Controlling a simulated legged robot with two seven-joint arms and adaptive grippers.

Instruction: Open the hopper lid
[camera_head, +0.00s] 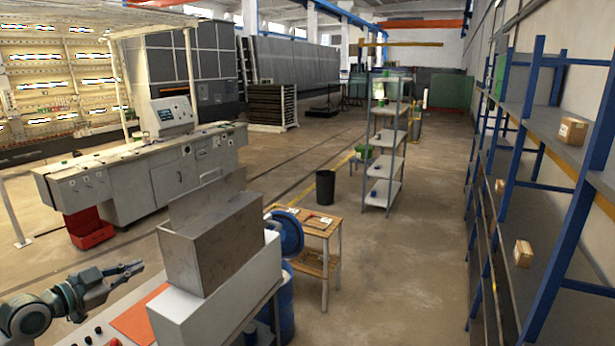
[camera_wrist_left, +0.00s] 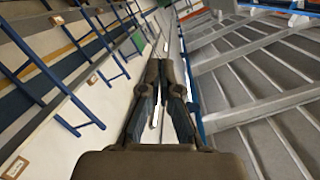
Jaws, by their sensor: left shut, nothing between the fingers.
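The hopper is a grey metal box (camera_head: 227,250) standing on a white machine body in the lower middle of the head view. A thin grey panel, which looks like the lid (camera_head: 207,197), stands up steeply along the hopper's far edge. It appears raised, and the inside of the hopper is hidden. My left gripper (camera_head: 134,268) is to the left of the hopper, lower than its top and apart from it. Its fingers are shut and empty, and they also show in the left wrist view (camera_wrist_left: 164,66). My right gripper is not in view.
The white machine body (camera_head: 220,305) has an orange panel (camera_head: 138,318) on its left part. A small wooden table (camera_head: 318,226) and a blue drum (camera_head: 286,300) stand right of it. A control console (camera_head: 160,165) is behind at left; blue shelving (camera_head: 530,140) lines the right.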

